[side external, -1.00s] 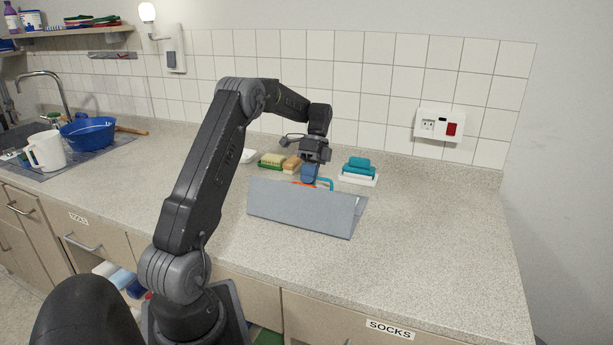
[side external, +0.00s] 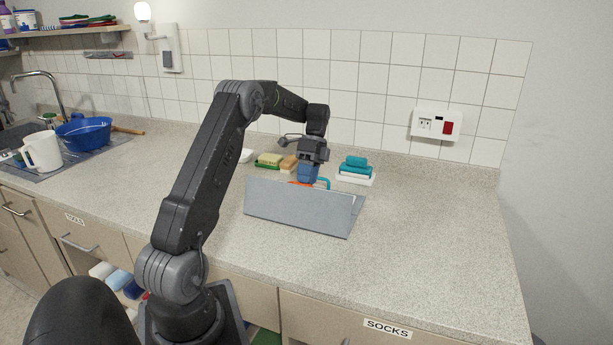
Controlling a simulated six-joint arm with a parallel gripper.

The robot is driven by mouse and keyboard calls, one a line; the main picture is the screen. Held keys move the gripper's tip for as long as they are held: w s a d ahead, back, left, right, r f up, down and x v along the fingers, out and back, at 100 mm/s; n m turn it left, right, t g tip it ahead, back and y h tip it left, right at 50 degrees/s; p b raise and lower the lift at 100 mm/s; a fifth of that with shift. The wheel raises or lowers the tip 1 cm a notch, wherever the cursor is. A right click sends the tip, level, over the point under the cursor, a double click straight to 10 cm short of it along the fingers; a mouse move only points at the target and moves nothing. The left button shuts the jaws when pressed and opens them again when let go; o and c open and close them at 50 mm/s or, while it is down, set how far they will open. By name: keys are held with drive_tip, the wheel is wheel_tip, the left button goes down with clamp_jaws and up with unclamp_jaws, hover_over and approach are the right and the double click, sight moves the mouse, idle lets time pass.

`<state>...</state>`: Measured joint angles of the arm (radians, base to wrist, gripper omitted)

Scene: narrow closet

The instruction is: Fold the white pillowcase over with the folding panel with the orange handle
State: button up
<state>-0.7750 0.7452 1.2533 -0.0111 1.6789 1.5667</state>
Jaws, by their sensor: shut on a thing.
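The grey folding panel (side external: 298,208) stands steeply tilted on the counter, its broad face toward the camera. A second grey leaf (side external: 358,203) shows at its right end. A bit of the orange handle (side external: 294,184) shows at the panel's top edge, under my gripper (side external: 307,180). My gripper points down behind that edge and is shut on the orange handle; its fingertips are partly hidden. A teal handle (side external: 326,183) shows just to the right. I cannot make out the white pillowcase; the raised panel hides what lies behind it.
Soap or sponges on a green dish (side external: 268,161) and a teal brush on a white tray (side external: 355,171) stand behind the panel. A blue basin (side external: 84,134) and white jug (side external: 42,152) are at the far left. The counter's right side is clear.

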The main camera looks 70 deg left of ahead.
drive_tip(key=shift+o, duration=0.2)
drive_tip(key=f, duration=0.2)
drive_tip(key=s+d+f, duration=0.1)
drive_tip(key=shift+g, duration=0.3)
drive_tip(key=v, duration=1)
drive_tip(key=shift+s+r, duration=0.2)
drive_tip(key=shift+r, duration=0.3)
